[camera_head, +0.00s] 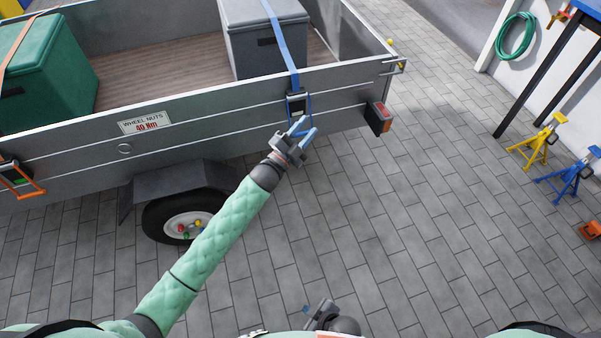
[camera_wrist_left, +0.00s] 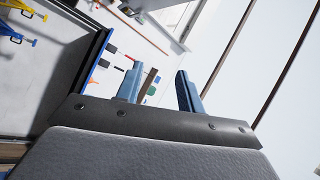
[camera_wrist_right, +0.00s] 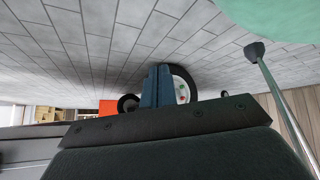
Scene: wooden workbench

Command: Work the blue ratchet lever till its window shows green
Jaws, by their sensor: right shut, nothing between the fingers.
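The blue ratchet (camera_head: 296,104) hangs on the trailer's side wall at the end of a blue strap (camera_head: 283,45). Its thin blue lever shows beside the dark body; its window is too small to read. My left gripper (camera_head: 304,132) is just below and in front of the ratchet, its blue fingers apart near the lever. I cannot tell whether they touch it. In the left wrist view the left gripper (camera_wrist_left: 158,90) is open, with no ratchet visible between the fingers. My right gripper (camera_head: 318,312) is low at the bottom of the head view. In the right wrist view its fingers (camera_wrist_right: 158,86) are together and empty.
The trailer wall (camera_head: 215,105) carries a wheel-nut sign (camera_head: 145,122) and a red tail light (camera_head: 379,117). A grey box (camera_head: 262,40) and a green box (camera_head: 45,75) stand inside. An orange ratchet (camera_head: 22,178) is at far left. Paving right of the trailer is clear up to the jack stands (camera_head: 540,142).

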